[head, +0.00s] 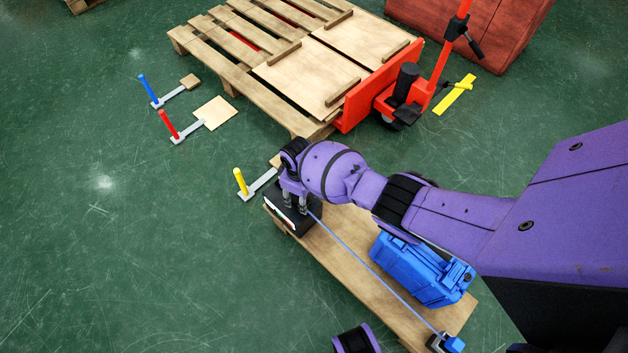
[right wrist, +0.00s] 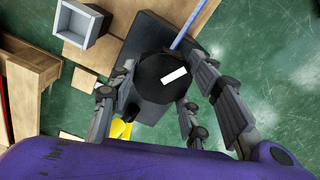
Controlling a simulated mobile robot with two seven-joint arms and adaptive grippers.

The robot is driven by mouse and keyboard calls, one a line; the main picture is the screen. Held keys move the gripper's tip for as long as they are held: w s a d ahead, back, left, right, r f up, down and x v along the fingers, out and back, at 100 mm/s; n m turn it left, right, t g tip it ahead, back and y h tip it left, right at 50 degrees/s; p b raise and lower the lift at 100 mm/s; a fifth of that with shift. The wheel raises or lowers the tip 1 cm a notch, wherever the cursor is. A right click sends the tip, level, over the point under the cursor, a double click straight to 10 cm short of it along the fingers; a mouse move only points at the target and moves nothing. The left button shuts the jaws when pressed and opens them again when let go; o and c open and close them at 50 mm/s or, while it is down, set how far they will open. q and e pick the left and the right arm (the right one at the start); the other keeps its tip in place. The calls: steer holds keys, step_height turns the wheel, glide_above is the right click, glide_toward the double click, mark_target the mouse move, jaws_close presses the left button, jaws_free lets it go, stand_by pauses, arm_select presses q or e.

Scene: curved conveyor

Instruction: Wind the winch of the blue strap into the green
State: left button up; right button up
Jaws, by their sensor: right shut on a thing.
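The winch (head: 288,216) is a black block on the end of a wooden board; its dark body (right wrist: 147,42) also shows in the right wrist view. The blue strap (head: 365,262) runs from it along the board to a blue-topped fitting (head: 453,344) at the lower right. My right gripper (head: 295,203) points down at the winch. In the right wrist view its fingers stand around a round black knob (right wrist: 158,85) with a white bar, and are shut on it. I can make out no green zone on the winch. My left gripper is not in view.
A blue case (head: 422,267) lies on the board (head: 340,281) beside the strap. A yellow-handled lever (head: 241,182) stands close to the winch; red (head: 168,124) and blue (head: 148,88) ones stand farther off. A pallet (head: 240,78) and red pallet jack (head: 395,95) are behind. Floor at left is clear.

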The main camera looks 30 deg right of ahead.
steer(key=shift+w+d+r+m+p, duration=0.1)
steer(key=shift+m+p, duration=0.05)
steer(key=shift+m, duration=0.45)
steer(key=shift+d+m+p, duration=0.1)
steer(key=shift+m+p, duration=0.05)
steer(key=shift+m, duration=0.45)
steer(key=o, duration=1.1)
steer(key=shift+a, duration=0.1)
steer(key=r, duration=1.1)
steer(key=shift+s+r, duration=0.2)
steer(key=shift+r, duration=0.2)
